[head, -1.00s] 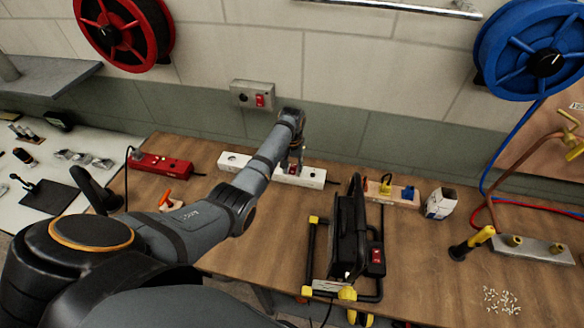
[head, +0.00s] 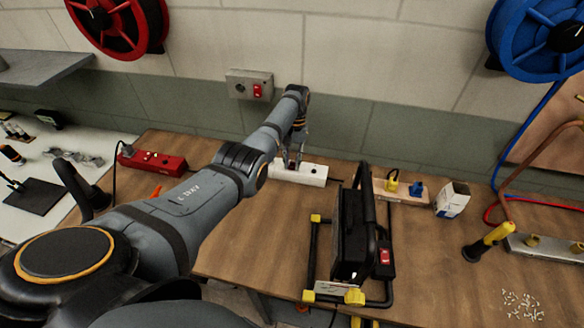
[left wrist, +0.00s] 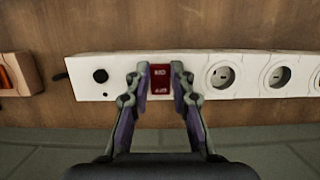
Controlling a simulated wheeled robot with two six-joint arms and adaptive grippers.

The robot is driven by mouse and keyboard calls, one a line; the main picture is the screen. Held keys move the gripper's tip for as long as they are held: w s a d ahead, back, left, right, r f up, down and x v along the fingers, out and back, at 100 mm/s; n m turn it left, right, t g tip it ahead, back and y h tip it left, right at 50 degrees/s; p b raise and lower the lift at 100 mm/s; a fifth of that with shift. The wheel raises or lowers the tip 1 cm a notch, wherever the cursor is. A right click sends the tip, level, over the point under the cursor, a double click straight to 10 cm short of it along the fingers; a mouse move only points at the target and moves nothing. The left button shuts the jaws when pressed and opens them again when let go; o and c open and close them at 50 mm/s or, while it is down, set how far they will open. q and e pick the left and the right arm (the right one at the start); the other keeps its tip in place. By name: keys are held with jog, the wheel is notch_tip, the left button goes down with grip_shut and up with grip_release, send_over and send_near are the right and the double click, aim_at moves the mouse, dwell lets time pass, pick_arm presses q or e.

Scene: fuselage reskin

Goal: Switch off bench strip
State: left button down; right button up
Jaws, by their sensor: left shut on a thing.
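The white bench strip (head: 314,173) lies at the back of the wooden bench by the wall. It also shows in the left wrist view (left wrist: 121,62), with a black round knob, a red rocker switch (left wrist: 160,80) and several round sockets. My left gripper (head: 292,165) reaches down onto the strip. In the left wrist view its fingertips (left wrist: 160,84) sit on either side of the red switch, shut on it. The switch bears ON and OFF marks, but which side is pressed I cannot tell. My right gripper is not in view.
A red strip (head: 153,163) lies to the left. A black work light (head: 350,240) stands in front and right of the white strip. A wooden socket board (head: 408,196) and a small white box (head: 452,199) are further right. A wall box (head: 249,85) with a red switch hangs behind.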

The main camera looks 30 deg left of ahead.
aim_at(294, 162)
pick_arm(q)
jog(key=c, duration=1.2)
grip_release()
jog(key=shift+o, duration=0.2)
jog(key=v, duration=1.2)
jog(key=shift+s, duration=0.15)
